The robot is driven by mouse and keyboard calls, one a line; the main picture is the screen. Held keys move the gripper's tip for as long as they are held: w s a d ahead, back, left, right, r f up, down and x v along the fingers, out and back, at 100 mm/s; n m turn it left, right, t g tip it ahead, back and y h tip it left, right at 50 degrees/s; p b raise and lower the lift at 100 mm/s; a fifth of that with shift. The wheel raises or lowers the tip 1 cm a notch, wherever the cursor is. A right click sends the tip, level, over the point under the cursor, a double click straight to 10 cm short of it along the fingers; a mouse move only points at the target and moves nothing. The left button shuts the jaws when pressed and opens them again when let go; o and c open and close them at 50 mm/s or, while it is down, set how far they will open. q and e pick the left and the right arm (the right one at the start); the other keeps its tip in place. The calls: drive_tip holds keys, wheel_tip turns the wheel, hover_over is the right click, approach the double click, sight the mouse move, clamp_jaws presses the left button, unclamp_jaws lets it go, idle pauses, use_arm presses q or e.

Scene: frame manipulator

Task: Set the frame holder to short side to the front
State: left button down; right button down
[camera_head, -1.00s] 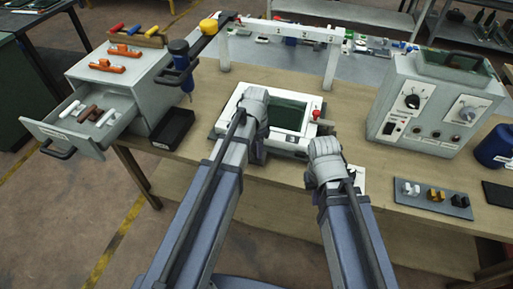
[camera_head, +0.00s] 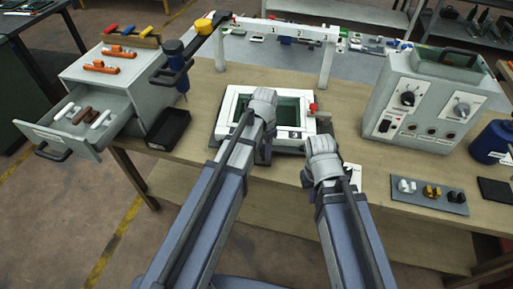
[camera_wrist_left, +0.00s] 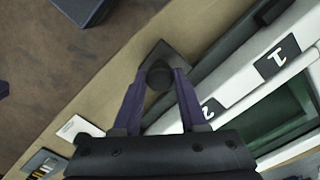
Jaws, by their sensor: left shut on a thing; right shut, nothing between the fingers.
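The frame holder is a white rectangular frame (camera_head: 222,120) around a dark green panel, on a dark base on the bench. In the head view its longer side runs roughly left to right along the front. The labels 1 and 2 show on its white side (camera_wrist_left: 237,88) in the left wrist view. My left gripper (camera_wrist_left: 155,78) is shut on a round black knob (camera_wrist_left: 159,76) beside the frame, at a corner of a dark plate. In the head view its fingers are hidden behind my wrist. My right gripper (camera_head: 309,152) is shut and empty at the holder's front right; its fingertips are hardly visible.
A red knob (camera_head: 313,107) stands at the holder's right. A white gantry (camera_head: 330,65) rises behind it. A black tray (camera_head: 168,130) and an open drawer (camera_head: 98,145) are left; a control box (camera_head: 425,108) and grey pad (camera_head: 429,196) are right.

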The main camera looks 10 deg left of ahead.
sight(320, 127)
use_arm(q)
drive_tip(key=w+d+n, duration=0.2)
drive_tip(key=d, duration=0.2)
drive_tip(key=w+d+n, duration=0.1)
drive_tip(key=d+n, duration=0.1)
drive_tip(key=d, duration=0.1)
drive_tip(key=w+d+n, duration=0.2)
drive_tip(key=d, duration=0.2)
drive_tip(key=shift+w+d+n, duration=0.3)
drive_tip(key=shift+n, duration=0.1)
drive_tip(key=w+d+n, duration=0.2)
drive_tip(key=w, duration=0.1)
drive_tip(key=w+d+n, duration=0.2)
drive_tip(key=w, duration=0.2)
drive_tip(key=w+d+n, duration=0.2)
drive_tip(key=w, duration=0.1)
drive_tip(key=shift+w+d+n, duration=0.25)
drive_tip(key=shift+w+n, duration=0.05)
drive_tip(key=shift+w, duration=0.1)
drive_tip(key=shift+w+d+n, duration=0.15)
drive_tip(key=shift+w+n, duration=0.55)
drive_tip(key=shift+w, duration=0.5)
drive_tip(key=shift+w+d+n, duration=0.15)
drive_tip(key=shift+w+n, duration=0.55)
drive_tip(key=shift+w, duration=0.6)
drive_tip(key=shift+c, duration=2.2)
unclamp_jaws()
drive_tip(key=shift+r, duration=0.1)
